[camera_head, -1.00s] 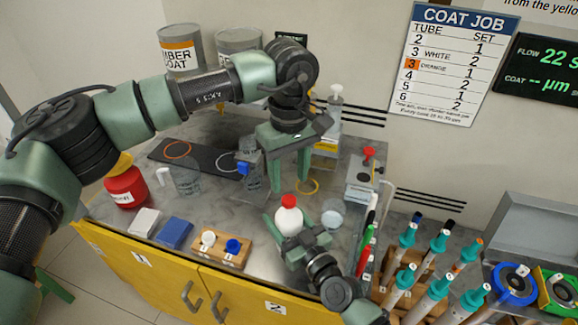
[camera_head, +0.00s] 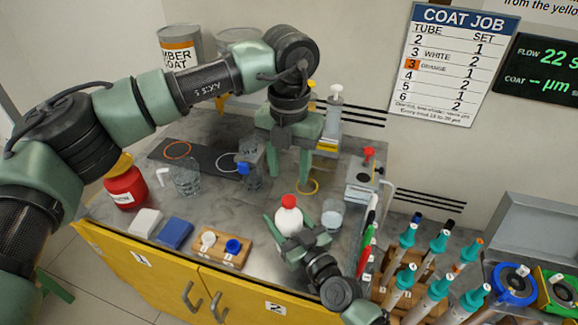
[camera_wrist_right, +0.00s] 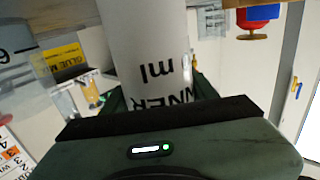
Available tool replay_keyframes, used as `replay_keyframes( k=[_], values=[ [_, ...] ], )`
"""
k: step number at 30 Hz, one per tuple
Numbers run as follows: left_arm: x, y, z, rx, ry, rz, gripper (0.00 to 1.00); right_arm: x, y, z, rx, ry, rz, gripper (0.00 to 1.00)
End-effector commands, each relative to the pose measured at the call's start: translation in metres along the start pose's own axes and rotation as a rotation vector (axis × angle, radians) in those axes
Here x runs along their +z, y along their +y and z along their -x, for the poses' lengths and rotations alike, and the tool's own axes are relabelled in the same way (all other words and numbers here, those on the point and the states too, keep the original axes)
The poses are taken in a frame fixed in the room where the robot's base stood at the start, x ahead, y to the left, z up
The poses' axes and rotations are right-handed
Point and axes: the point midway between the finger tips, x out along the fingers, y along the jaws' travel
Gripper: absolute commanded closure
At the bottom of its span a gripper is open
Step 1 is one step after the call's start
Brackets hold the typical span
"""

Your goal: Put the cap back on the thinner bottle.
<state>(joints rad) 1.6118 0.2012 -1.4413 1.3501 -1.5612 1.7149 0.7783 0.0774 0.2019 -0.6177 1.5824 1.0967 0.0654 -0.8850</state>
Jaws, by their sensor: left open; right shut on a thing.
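The thinner bottle (camera_head: 288,221) is white and stands upright in my right gripper (camera_head: 290,232), which is shut around its body. A red cap (camera_head: 289,201) sits on top of the bottle; I cannot tell how tightly it is seated. In the right wrist view the bottle (camera_wrist_right: 148,40) fills the middle, with part of its black lettering showing upside down; its top is out of that view. My left gripper (camera_head: 290,178) is open and empty, with its fingers pointing down, above and behind the cap and apart from it.
A clear beaker (camera_head: 331,214) stands close right of the bottle. A wooden block with white and blue caps (camera_head: 232,246) is at the front left. A red jar (camera_head: 125,187), jugs and a dark mat (camera_head: 200,158) are farther left. Brushes and pens crowd the right.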

Motion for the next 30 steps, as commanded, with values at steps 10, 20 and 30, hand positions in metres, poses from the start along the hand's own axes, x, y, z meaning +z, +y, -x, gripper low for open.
replay_keyframes(
  k=[10,20,30],
  values=[
    [0.0,0.0,0.001,0.0,0.0,0.062,0.54,0.0,0.0,0.0,0.0,0.001,0.0,1.0],
    [-0.001,0.0,-0.021,-0.001,0.003,0.061,0.54,0.0,0.0,0.0,0.0,0.001,0.0,1.0],
    [0.0,0.0,-0.07,0.0,0.002,0.061,0.54,-0.001,0.0,0.0,0.0,0.001,0.0,1.0]
  ],
)
